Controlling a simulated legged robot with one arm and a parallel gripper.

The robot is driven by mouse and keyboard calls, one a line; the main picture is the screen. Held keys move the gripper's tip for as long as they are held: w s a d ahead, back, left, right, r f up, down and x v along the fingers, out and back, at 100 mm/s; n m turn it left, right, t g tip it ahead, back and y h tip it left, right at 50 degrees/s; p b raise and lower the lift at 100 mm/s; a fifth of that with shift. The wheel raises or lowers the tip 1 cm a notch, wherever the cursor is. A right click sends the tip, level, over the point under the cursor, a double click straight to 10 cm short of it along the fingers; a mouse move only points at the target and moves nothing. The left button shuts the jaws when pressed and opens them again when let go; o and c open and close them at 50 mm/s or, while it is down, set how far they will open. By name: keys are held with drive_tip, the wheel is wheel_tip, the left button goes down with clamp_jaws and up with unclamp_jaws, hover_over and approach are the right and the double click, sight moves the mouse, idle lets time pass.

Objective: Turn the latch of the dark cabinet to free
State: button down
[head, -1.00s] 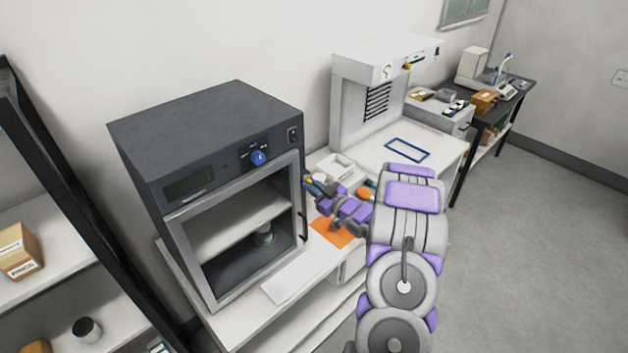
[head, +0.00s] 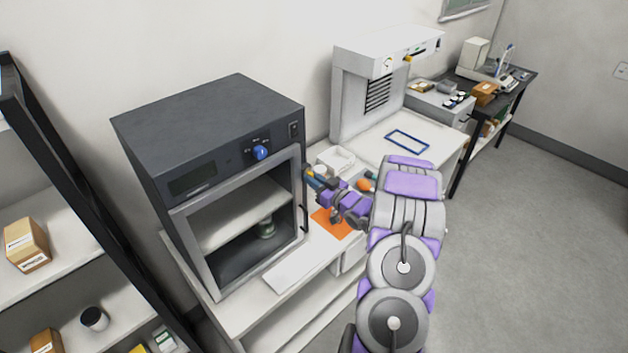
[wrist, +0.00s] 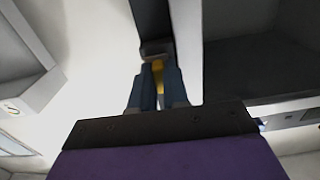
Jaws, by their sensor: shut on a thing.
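The dark cabinet (head: 205,125) stands on a white bench. Its grey-framed glass door (head: 252,265) looks shut, with a dark handle at its right edge. A blue knob (head: 261,152) sits on the front panel. My gripper (head: 311,173) is at the cabinet's right side, by the upper right door edge. In the wrist view my gripper (wrist: 158,92) has its two blue fingers close together around a small yellow piece, which I take to be the latch (wrist: 158,75). The fingers hide most of it, so its turn angle cannot be told.
An orange mat (head: 334,226), a white tray (head: 338,158) and small items lie on the bench beneath my arm. A dark-framed shelf (head: 60,170) is at the left. The floor at right is clear.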

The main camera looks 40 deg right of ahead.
drive_tip(key=c, duration=1.1)
unclamp_jaws()
drive_tip(key=shift+d+r, duration=0.1)
drive_tip(key=s, duration=0.5)
drive_tip(key=s+d+b, duration=0.1)
drive_tip(key=s, duration=0.5)
drive_tip(key=s+b, duration=0.1)
drive_tip(key=s, duration=0.5)
drive_tip(key=shift+s+d, duration=0.1)
drive_tip(key=shift+d, duration=0.15)
